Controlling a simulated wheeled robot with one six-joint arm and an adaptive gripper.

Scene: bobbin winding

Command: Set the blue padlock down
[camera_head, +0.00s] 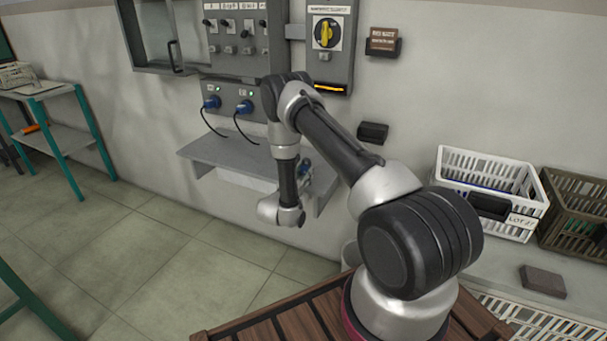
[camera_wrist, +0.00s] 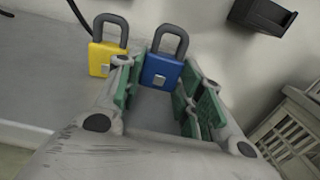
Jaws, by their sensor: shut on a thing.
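The blue padlock (camera_wrist: 161,72) shows in the wrist view with its dark shackle up, between the green-padded fingers of my gripper (camera_wrist: 157,80). My gripper is shut on it. A yellow padlock (camera_wrist: 106,58) stands upright just left of my left finger, on or over a grey surface. In the head view my arm reaches over the grey wall shelf (camera_head: 215,153), and a small patch of blue shows beside the wrist at the shelf's right part. My wrist hides most of the gripper there. I cannot tell whether the blue padlock touches the shelf.
A control panel with a yellow rotary switch (camera_head: 325,34) and blue plugs (camera_head: 244,107) with hanging cables is above the shelf. A small black holder (camera_head: 373,132) is on the wall to the right. A white crate (camera_head: 485,175) and a brown crate (camera_head: 577,205) stand at the right.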

